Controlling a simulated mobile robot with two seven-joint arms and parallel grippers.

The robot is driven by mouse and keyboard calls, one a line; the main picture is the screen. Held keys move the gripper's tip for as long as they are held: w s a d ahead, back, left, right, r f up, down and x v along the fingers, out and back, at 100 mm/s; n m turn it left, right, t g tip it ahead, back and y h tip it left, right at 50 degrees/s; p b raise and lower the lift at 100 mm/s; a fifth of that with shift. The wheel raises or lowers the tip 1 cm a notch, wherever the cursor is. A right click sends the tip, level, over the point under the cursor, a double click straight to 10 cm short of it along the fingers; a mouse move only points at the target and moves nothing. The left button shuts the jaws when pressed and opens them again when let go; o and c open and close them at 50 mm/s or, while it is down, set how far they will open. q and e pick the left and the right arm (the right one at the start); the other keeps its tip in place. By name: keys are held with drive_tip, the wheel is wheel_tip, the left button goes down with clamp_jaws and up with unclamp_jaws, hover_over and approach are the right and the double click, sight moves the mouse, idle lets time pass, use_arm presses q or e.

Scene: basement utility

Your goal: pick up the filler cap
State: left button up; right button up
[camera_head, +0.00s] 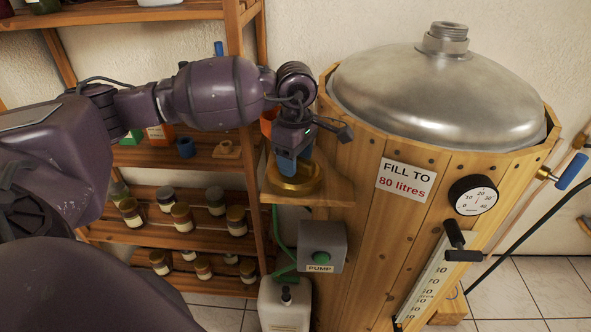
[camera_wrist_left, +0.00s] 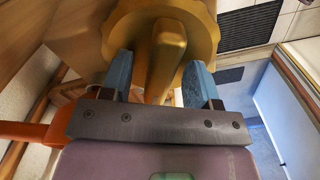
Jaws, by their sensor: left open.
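The filler cap (camera_head: 314,184) is a round brass-coloured piece lying on a small wooden ledge (camera_head: 333,196) on the tank's left side. In the left wrist view the cap (camera_wrist_left: 121,33) has a scalloped rim and a raised bar-shaped grip. My left gripper (camera_head: 291,168) is right above the cap, pointing down. In the left wrist view its two blue fingers (camera_wrist_left: 159,80) are open on either side of the raised bar. My right gripper is not in view.
The wood-clad tank (camera_head: 380,230) with a domed metal top and bare threaded neck (camera_head: 446,40) stands at right. A grey pump box (camera_head: 322,258) and a white jug (camera_head: 284,308) are below the ledge. Shelves with several jars (camera_head: 181,218) stand behind my left arm.

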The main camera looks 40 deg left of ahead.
use_arm(q)
clamp_jaws()
wheel_tip(320, 180, up, 20)
drive_tip(key=shift+r, duration=0.25)
idle(0.8)
drive_tip(key=shift+r, duration=0.1)
